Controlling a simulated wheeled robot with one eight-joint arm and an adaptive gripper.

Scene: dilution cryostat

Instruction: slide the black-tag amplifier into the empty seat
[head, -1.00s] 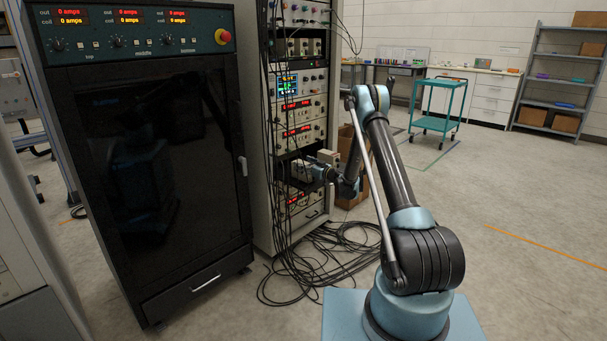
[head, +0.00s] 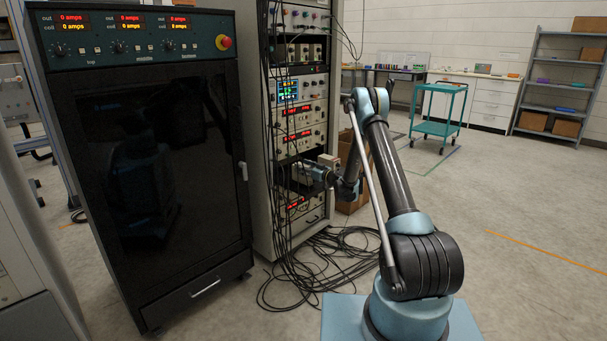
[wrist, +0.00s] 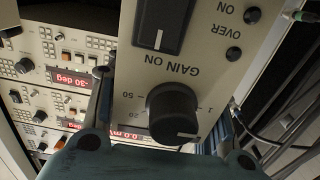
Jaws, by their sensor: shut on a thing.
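An amplifier (wrist: 203,75) fills the middle of the wrist view, a beige front panel with a black knob, a black control above it and upside-down "GAIN ON" lettering. No tag that I can tell for sure shows on it. My gripper (wrist: 163,107) is shut on it, one finger at each side. In the head view my gripper (head: 313,173) is at the lower part of the instrument rack (head: 262,150), with the amplifier (head: 301,172) at the rack's front.
Black cables (head: 285,215) hang down the rack front and pile on the floor (head: 335,250). Lit instruments (wrist: 65,80) show left of the amplifier. A dark cabinet (head: 150,180) stands left of the rack. A cardboard box (head: 352,195) is behind my arm.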

